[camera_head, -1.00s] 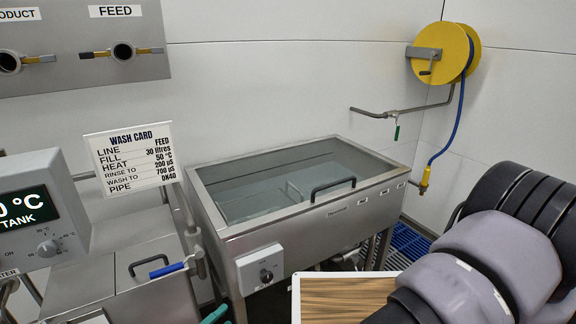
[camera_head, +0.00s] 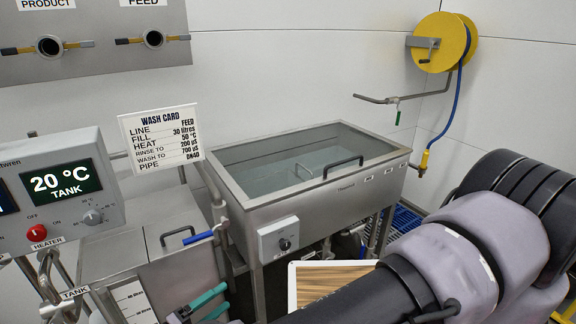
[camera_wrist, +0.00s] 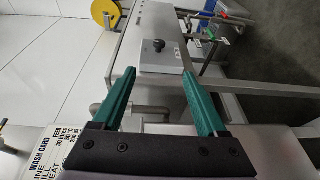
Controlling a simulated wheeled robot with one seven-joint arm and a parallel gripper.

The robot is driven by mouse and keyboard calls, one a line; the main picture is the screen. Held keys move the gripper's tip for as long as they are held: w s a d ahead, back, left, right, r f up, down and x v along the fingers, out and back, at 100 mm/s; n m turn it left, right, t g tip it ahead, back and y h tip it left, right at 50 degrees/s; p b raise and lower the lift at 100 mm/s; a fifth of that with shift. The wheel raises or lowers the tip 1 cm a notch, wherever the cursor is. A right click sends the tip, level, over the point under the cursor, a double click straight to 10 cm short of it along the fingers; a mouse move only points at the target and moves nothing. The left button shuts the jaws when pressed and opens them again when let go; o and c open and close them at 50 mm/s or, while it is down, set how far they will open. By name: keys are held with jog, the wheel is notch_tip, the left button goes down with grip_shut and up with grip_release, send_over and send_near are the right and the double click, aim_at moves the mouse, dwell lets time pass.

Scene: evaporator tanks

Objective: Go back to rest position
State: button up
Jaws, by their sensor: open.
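My gripper (camera_head: 224,296) shows at the bottom of the head view, its green fingers apart. It is in front of the lidded steel tank and left of the wash basin's legs. In the wrist view my gripper (camera_wrist: 156,76) is open, with nothing between the two green fingers. My arm crosses the lower right of the head view, stretched out toward the lower left.
A steel wash basin (camera_head: 255,190) with a glassy lid stands in the middle. A control panel (camera_head: 60,190) reading 20 °C and a wash card (camera_head: 160,137) are at left. A lidded tank (camera_head: 150,230) stands below them. A hose reel (camera_head: 441,43) hangs at back right.

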jog(key=w+d+r+m+g+y, duration=0.1)
jog(key=w+d+r+m+g, duration=0.1)
jog(key=w+d+r+g, duration=0.45)
jog(key=w+d+r+m+g+y, duration=0.1)
jog(key=w+r+m+g+y, duration=0.3)
jog(key=r, duration=0.6)
jog(key=w+d+r+m+g+h, duration=0.1)
jog(key=w+d+r+g, duration=0.3)
jog(key=w+r, duration=0.4)
jog(key=w+d+r+m+y, duration=0.25)
jog(key=d+r+y, duration=0.35)
jog(key=d+r, duration=0.65)
jog(key=s+d+r+m+t+y, duration=0.1)
jog(key=s+d+r+m+t, duration=0.1)
jog(key=s+d+r+t, duration=0.2)
jog(key=s+d+r+m+t+y, duration=0.2)
jog(key=s+d+r+t, duration=0.2)
jog(key=s+d+r, duration=0.4)
jog(key=d+r, duration=0.4)
jog(key=d, duration=0.2)
jog(key=shift+s+r+m+t, duration=0.15)
jog(key=shift+r+m+t, duration=0.1)
jog(key=shift+m+t, duration=0.1)
